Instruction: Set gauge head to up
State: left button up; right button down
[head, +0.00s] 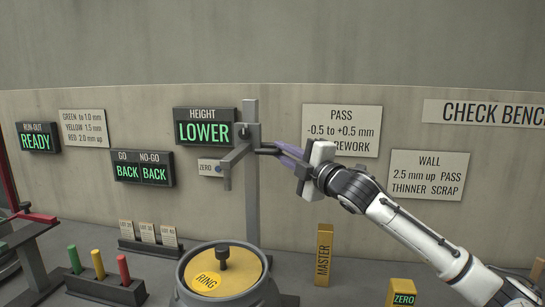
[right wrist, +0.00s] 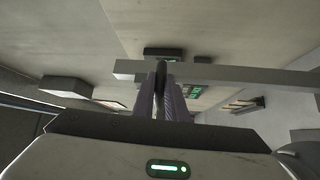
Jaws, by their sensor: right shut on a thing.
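The gauge head (head: 236,154) is a grey arm on a tall grey post (head: 252,195), with a thin probe pointing down from its left end. The probe tip hangs above the yellow ring plate, clear of it. My right gripper (head: 278,151) reaches in from the right and is shut on the gauge head's dark handle, which also shows between the fingers in the right wrist view (right wrist: 161,76). The fingers partly hide the handle. The height display (head: 205,127) reads LOWER in green. My left gripper is not in view.
Below stands a round grey fixture with a yellow RING plate (head: 206,281). A yellow MASTER block (head: 324,255) and ZERO block (head: 401,293) stand to its right. A rack of coloured pegs (head: 104,288) and several cards (head: 147,232) are at left. The wall with signs is close behind.

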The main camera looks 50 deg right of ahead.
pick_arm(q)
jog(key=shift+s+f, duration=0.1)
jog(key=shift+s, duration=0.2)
pick_arm(e)
jog(key=shift+s+r, duration=0.1)
jog(key=shift+r, duration=0.4)
jog(key=c, duration=1.8)
grip_release()
jog(key=shift+o, duration=0.2)
jog(key=shift+f, duration=0.15)
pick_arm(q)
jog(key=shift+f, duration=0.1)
pick_arm(e)
jog(key=shift+f, duration=0.1)
pick_arm(q)
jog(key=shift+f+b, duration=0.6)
jog(key=shift+b, duration=0.05)
pick_arm(e)
jog(key=v, duration=1)
jog(key=shift+s, duration=0.15)
